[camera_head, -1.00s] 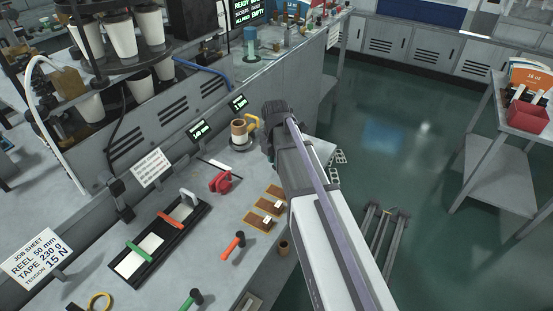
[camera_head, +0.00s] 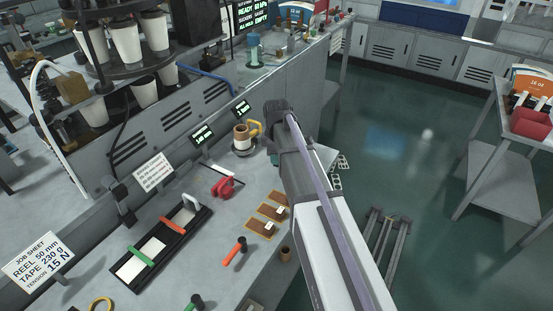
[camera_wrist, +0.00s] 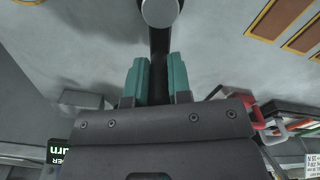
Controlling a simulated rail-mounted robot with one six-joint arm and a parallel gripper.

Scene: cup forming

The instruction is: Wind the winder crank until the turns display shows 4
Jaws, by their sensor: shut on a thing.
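In the wrist view, my gripper (camera_wrist: 158,72) has its teal fingers closed on both sides of a dark bar with a round grey end. It looks like the winder crank (camera_wrist: 160,40). In the head view, my grey wrist covers the gripper and the crank. The turns display (camera_head: 242,107) is a small dark panel with green text just left of my wrist. Its edge also shows in the wrist view (camera_wrist: 58,154), where "urn" is readable. The number is too small or cut off to read.
Left of my wrist, a brown reel (camera_head: 241,137) stands beside a yellow part (camera_head: 255,129). A second small display (camera_head: 202,135) stands further left. A red tape-like holder (camera_head: 222,187), brown pads (camera_head: 268,220) and a black tray (camera_head: 160,245) lie on the bench.

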